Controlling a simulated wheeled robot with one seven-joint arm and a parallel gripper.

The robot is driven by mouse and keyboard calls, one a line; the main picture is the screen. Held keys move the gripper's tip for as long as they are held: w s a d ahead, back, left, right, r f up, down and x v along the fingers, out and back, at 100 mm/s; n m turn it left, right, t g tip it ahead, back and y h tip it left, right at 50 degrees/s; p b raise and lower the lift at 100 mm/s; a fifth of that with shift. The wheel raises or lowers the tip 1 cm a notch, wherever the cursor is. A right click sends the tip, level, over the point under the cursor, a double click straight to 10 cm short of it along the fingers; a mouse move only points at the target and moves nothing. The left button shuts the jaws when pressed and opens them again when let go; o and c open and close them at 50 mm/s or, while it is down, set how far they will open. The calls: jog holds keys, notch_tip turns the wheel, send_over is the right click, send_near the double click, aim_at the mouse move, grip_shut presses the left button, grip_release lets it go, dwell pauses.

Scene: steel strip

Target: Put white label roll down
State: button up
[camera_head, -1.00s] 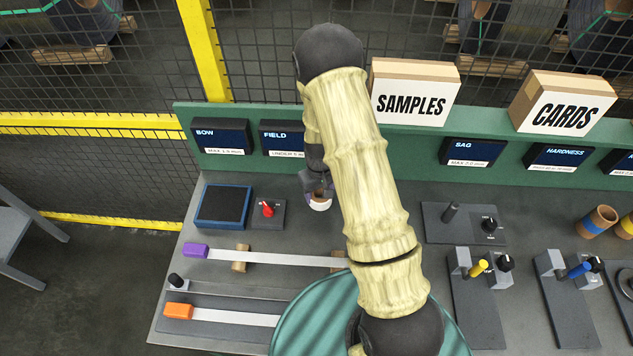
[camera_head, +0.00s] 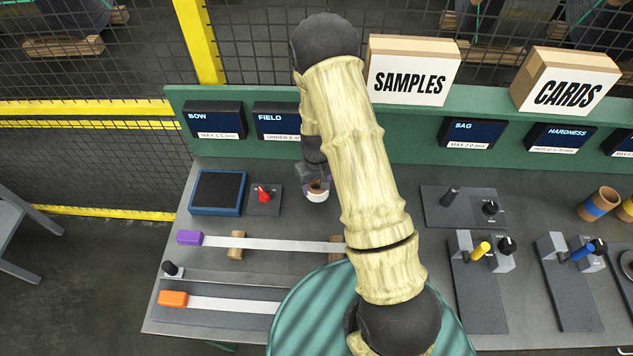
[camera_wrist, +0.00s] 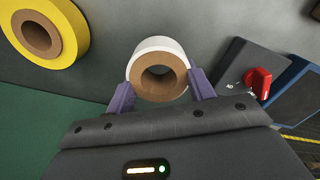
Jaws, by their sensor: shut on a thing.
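The white label roll (camera_wrist: 156,48) has a brown cardboard core and sits between the two purple fingers of my gripper (camera_wrist: 162,92) in the wrist view. The fingers press on both its sides. In the head view the roll (camera_head: 317,196) shows just below my gripper (camera_head: 316,183), over the grey bench behind the purple-ended strip. My arm hides part of the bench around it. I cannot tell whether the roll touches the bench.
A yellow roll (camera_wrist: 45,32) lies close to the white roll in the wrist view. A red-knobbed switch (camera_head: 263,193) and a blue-framed pad (camera_head: 218,192) are to the left. The green back panel (camera_head: 400,150) rises behind. Bare bench lies between switch and roll.

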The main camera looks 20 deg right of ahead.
jog(key=shift+f+b, duration=1.45)
jog(key=shift+f, duration=0.7)
jog(key=shift+f, duration=0.25)
jog(key=o, duration=1.1)
notch_tip(320, 180, up, 17)
jog(key=b, duration=0.3)
jog(key=shift+r+b, duration=0.2)
jog(key=shift+b, duration=0.1)
jog(key=shift+s, duration=0.1)
